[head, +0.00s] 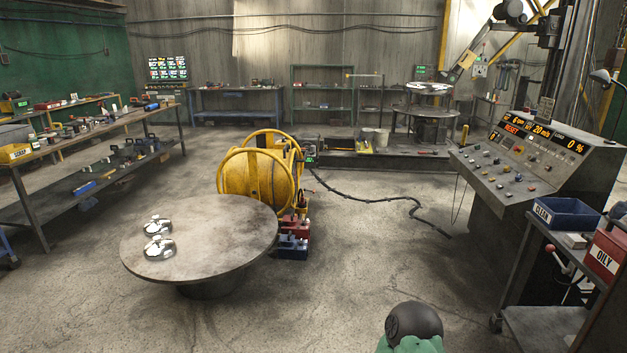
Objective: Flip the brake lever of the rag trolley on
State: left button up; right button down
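The rag trolley (518,316) stands at the right edge in the head view, partly cut off by the frame. It carries a blue bin labelled CLEAN (566,213) and a red bin labelled OILY (604,257). A lever with a red ball knob (551,249) sticks out at the trolley's side below the blue bin, its rod slanting down to the right. I take it to be the brake lever; its on and off marks cannot be made out. Neither of my grippers is in view.
A control console (540,165) with lit displays stands behind the trolley. A round table (215,262) with two shiny metal pieces is at left centre, with a yellow drum machine (245,180) behind it. A dark cable (385,199) crosses the floor. The centre floor is mostly open.

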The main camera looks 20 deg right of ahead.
aim_at(550, 248)
jog(key=i+l+z, duration=0.15)
jog(key=i+z, duration=0.25)
jog(key=i, duration=0.25)
jog(key=i+z, duration=0.4)
jog(key=i, duration=0.2)
jog(key=i+j+z, duration=0.25)
jog(key=i+z, duration=0.15)
jog(key=i, duration=0.25)
jog(key=i+l+z, duration=0.15)
jog(key=i+z, duration=1.1)
jog(key=i+l+z, duration=0.1)
jog(key=i+l, duration=0.15)
jog(key=i, duration=0.2)
jog(key=i+l, duration=0.2)
jog(key=i, duration=0.2)
jog(key=z, duration=0.05)
